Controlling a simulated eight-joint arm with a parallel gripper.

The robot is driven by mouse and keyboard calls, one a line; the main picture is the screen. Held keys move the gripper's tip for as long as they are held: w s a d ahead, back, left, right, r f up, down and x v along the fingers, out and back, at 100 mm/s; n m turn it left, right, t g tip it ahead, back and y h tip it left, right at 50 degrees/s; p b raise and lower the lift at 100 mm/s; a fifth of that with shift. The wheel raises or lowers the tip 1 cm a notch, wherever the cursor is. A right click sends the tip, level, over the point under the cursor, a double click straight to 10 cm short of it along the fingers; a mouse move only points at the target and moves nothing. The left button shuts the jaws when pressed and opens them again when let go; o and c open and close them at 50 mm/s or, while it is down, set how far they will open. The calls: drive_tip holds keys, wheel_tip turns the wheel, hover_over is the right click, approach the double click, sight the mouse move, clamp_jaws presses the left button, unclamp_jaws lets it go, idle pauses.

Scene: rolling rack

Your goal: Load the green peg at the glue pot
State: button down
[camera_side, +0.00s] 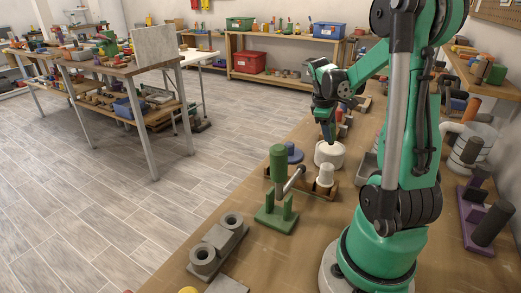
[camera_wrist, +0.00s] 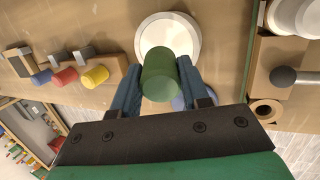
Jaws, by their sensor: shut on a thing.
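My gripper (camera_side: 325,112) points down above the glue pot (camera_side: 329,154), a squat white round pot on the bench. In the wrist view its blue fingers are closed on the green peg (camera_wrist: 160,77), a dark green cylinder gripped between them. The wrist view shows the white pot (camera_wrist: 151,35) just beyond the peg, partly covered by it. In the side view the fingers mostly hide the held peg, and I cannot tell whether its lower end touches the pot.
A larger green cylinder (camera_side: 278,163) stands upright near a blue disc (camera_side: 295,157). A green forked stand (camera_side: 277,217) and a grey two-hole block (camera_side: 217,246) are nearer the camera. Blue, red and yellow pegs (camera_wrist: 96,75) lie in a row at the wrist view's left.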

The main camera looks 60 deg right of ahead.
drive_tip(key=shift+f, duration=0.5)
idle(1.1)
drive_tip(key=shift+r, duration=3.5)
drive_tip(key=w+a+r, duration=0.1)
drive_tip(key=w+a, duration=0.4)
drive_tip(key=a, duration=0.5)
drive_tip(key=w+a+r, duration=0.1)
drive_tip(key=w+a, duration=0.5)
drive_tip(key=a, duration=0.4)
drive_tip(key=w+a+r, duration=0.1)
drive_tip(key=w+a, duration=0.5)
drive_tip(key=a, duration=0.4)
